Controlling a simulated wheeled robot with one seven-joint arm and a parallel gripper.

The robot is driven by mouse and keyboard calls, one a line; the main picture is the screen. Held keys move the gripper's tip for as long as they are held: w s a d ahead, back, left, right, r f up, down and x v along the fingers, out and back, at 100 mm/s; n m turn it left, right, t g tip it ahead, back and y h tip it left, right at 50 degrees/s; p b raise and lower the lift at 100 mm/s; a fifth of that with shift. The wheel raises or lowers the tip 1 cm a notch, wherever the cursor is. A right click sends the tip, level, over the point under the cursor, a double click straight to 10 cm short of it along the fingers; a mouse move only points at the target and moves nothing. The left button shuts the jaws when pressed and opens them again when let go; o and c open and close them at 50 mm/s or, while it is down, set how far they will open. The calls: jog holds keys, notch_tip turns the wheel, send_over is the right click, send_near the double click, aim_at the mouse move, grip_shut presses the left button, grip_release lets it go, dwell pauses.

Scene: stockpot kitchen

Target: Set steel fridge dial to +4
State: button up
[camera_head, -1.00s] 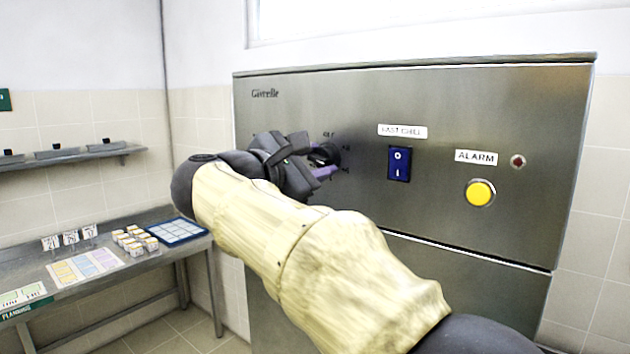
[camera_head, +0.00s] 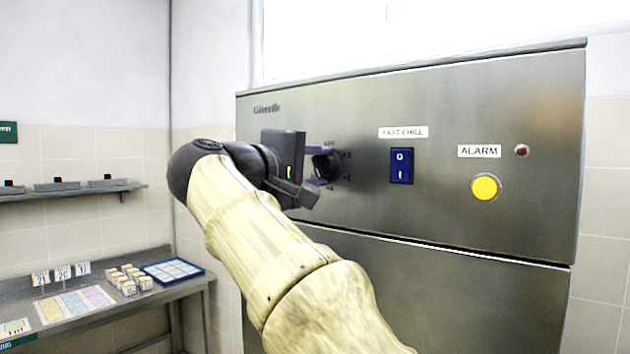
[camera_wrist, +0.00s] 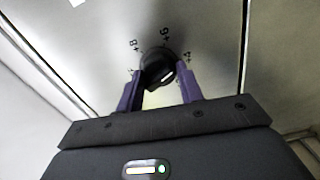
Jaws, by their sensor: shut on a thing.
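The black fridge dial (camera_head: 326,165) is on the left part of the steel fridge panel (camera_head: 450,235), with small printed numbers around it. My gripper (camera_head: 316,168) is at the dial, its purple fingers partly hidden by the hand in the head view. In the wrist view my gripper (camera_wrist: 160,80) is shut on the dial (camera_wrist: 157,68), one finger on each side. The numbers above the dial there are tilted and look like +8, +6 and +4. A short white mark shows on the dial's face; I cannot tell which number it points to.
Right of the dial are a blue fast chill rocker switch (camera_head: 401,166), a yellow alarm button (camera_head: 485,187) and a small red lamp (camera_head: 522,150). A steel table (camera_head: 110,305) with small boxes, cards and a blue-edged tray (camera_head: 173,271) stands at left.

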jog(key=m+b, duration=0.2)
jog(key=m, duration=0.2)
jog(key=shift+m, duration=0.3)
dwell(0.4)
jog(key=o, duration=1)
jog(key=shift+s+a, duration=0.1)
jog(key=b+v, duration=0.1)
jog(key=v, duration=1.6)
